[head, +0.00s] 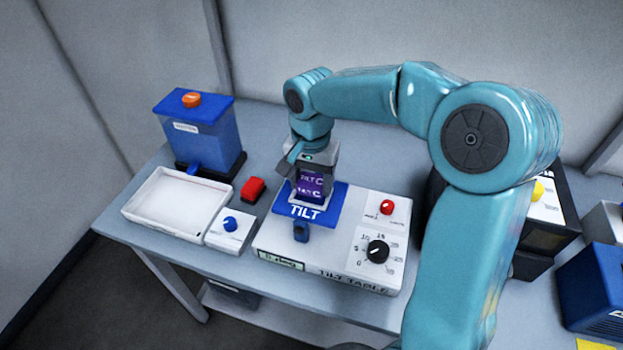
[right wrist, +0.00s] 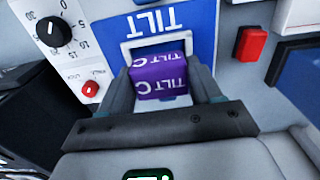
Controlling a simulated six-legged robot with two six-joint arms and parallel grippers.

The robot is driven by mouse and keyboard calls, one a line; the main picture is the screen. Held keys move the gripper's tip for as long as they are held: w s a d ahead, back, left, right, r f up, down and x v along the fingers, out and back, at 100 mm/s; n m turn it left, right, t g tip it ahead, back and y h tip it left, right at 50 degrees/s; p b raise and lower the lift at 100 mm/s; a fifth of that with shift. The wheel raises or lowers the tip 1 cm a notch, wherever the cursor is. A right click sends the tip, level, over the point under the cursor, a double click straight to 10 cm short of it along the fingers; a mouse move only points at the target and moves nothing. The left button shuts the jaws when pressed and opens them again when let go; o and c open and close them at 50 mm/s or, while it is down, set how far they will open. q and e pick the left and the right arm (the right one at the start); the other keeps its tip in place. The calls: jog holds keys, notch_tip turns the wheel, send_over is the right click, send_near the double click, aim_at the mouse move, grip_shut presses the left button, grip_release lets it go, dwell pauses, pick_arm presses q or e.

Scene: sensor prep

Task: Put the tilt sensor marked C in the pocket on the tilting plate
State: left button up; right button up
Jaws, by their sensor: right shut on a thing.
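The purple tilt sensor marked TILT C (head: 311,184) is between the fingers of my right gripper (head: 312,192). It also shows in the right wrist view (right wrist: 158,77), with a finger of the right gripper (right wrist: 160,88) on each side. The blue tilting plate (head: 334,204), marked TILT, lies on the tilt table (head: 275,240). The sensor is over the plate's pale-rimmed pocket (right wrist: 131,57). I cannot tell whether its underside touches the pocket floor. My left gripper is not in view.
A white tray (head: 137,209), a blue container (head: 205,140) and a red block (head: 253,189) stand to the left. Dark equipment (head: 535,262) stands to the right.

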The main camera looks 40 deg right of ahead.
jog(key=shift+a+f, duration=0.1)
jog(key=shift+f, duration=0.05)
jog(key=shift+s+f, duration=0.1)
jog(key=shift+f, duration=0.05)
dwell(0.5)
jog(key=shift+f+b, duration=0.3)
jog(key=shift+b, duration=0.2)
dwell(0.5)
jog(key=o, duration=1.3)
jog(key=shift+r, duration=0.15)
notch_tip(320, 180, up, 8)
jog(key=p, duration=0.6)
jog(key=shift+p, duration=0.35)
